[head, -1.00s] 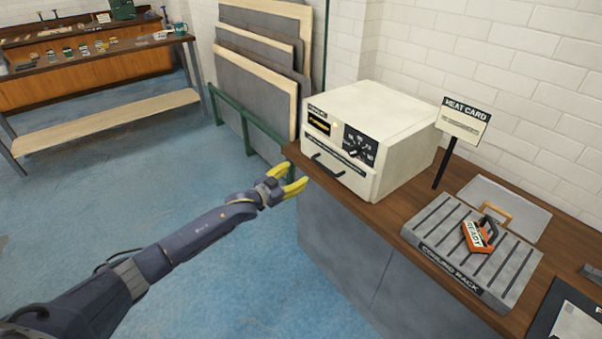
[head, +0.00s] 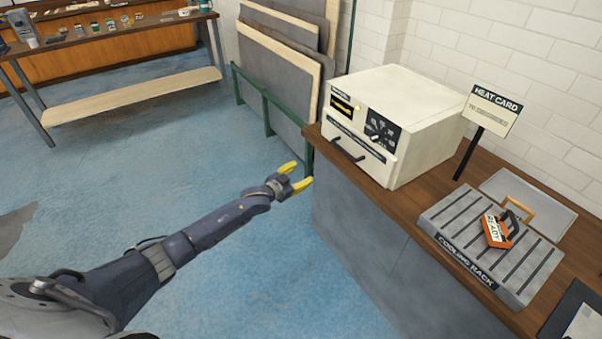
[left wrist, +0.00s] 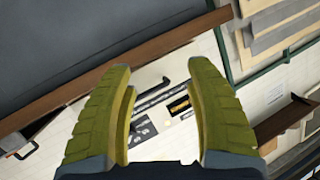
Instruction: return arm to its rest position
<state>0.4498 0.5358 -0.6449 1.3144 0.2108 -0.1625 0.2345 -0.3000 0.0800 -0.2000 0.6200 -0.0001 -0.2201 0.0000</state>
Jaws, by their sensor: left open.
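My left arm (head: 215,227) reaches in from the lower left of the head view. Its yellow-fingered left gripper (head: 301,177) is open and empty, over the blue floor just left of the grey cabinet's corner. In the left wrist view the two yellow fingers (left wrist: 166,105) stand apart with nothing between them. Beyond them the white oven's front (left wrist: 150,128) shows with its dark handle. My right gripper is not in view.
The white oven (head: 425,110) stands on the wooden counter (head: 405,205), its door shut. A cooling rack (head: 460,235) holds an orange block tagged READY (head: 497,230). A heat card sign (head: 492,107) stands behind. Boards (head: 270,75) lean in a green rack.

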